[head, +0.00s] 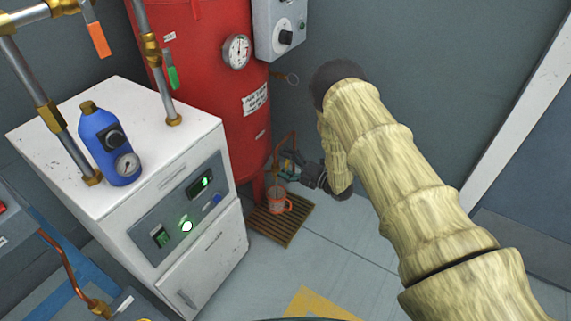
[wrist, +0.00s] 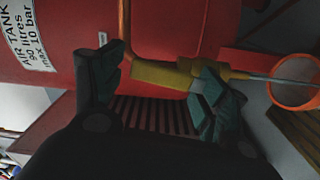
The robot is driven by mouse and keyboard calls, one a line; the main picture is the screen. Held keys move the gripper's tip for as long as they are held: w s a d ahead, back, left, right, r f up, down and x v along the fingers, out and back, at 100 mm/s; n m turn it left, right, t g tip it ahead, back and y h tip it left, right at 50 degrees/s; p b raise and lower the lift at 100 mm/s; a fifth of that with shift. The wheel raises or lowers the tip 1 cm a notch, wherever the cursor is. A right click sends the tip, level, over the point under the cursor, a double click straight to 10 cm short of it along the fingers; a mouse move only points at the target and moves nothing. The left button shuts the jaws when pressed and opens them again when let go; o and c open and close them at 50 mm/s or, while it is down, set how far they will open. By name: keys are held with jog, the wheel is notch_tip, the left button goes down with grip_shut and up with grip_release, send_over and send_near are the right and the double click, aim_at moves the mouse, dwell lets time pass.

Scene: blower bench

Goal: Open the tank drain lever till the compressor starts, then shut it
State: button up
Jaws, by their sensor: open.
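The red air tank (head: 205,60) stands against the back wall, with a round gauge (head: 236,52) on it. In the wrist view the tank (wrist: 180,30) fills the top. A copper drain pipe (wrist: 124,30) comes down to a brass valve body (wrist: 160,73), from which a thin grey rod or tube runs right towards an orange mug (wrist: 297,85). My gripper (wrist: 158,100) is open, its dark fingers on either side of the brass body; the right finger overlaps the brass, and contact cannot be told. The drain lever cannot be clearly made out. In the head view my gripper (head: 288,168) is low beside the tank.
The orange mug (head: 277,202) stands on a slatted wooden board (head: 292,225). A white cabinet (head: 205,262) with green lights is at left, a blue bottle (head: 105,145) on top. A grey switch box (head: 279,28) is by the tank.

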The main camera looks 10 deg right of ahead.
jog(key=v, duration=1.2)
dwell(0.4)
